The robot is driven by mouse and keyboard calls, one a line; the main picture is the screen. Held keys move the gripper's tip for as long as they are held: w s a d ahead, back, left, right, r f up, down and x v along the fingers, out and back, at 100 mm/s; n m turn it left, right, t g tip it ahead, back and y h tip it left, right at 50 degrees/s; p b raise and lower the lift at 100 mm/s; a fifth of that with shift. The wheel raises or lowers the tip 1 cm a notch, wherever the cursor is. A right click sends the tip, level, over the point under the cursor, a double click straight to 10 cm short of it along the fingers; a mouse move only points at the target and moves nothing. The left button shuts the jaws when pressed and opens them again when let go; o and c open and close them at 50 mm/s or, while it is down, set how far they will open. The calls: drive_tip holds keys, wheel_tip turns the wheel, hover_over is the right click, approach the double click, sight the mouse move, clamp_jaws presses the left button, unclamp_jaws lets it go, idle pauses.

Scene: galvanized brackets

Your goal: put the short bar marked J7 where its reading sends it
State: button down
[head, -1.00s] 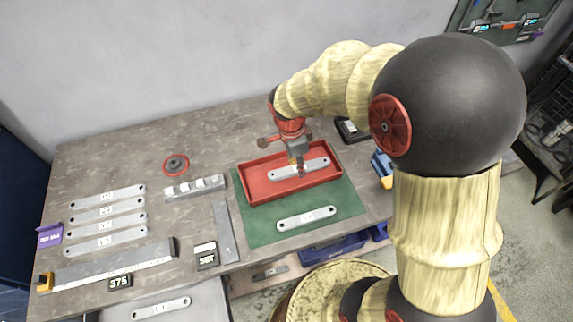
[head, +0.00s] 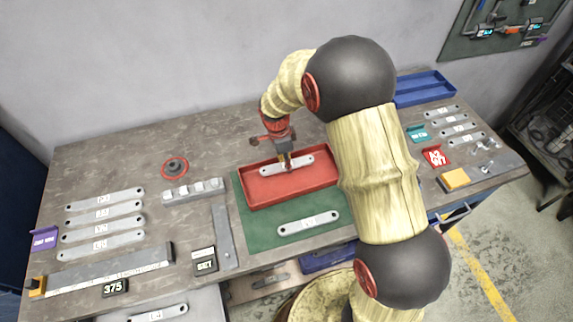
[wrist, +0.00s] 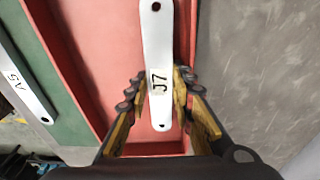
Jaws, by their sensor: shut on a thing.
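The short bar marked J7 (wrist: 157,40) is a pale metal strip with a hole near each end. My gripper (wrist: 160,97) is shut on it near its label in the wrist view. In the head view my gripper (head: 285,161) and the bar (head: 303,160) are over the back part of the red tray (head: 262,197). I cannot tell whether the bar touches the tray floor. A second bar (head: 308,223), marked A5 in the wrist view (wrist: 20,75), lies on the green mat (head: 262,236).
Several bars (head: 105,213) lie at left by a purple label (head: 44,238). A long gauge (head: 105,270) has a 375 display (head: 114,287); a SET box (head: 205,262) is nearby. At right are a blue tray (head: 423,88), teal label (head: 418,133), red label (head: 436,156) and bars (head: 455,128).

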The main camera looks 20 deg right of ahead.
drive_tip(key=shift+f, duration=0.4)
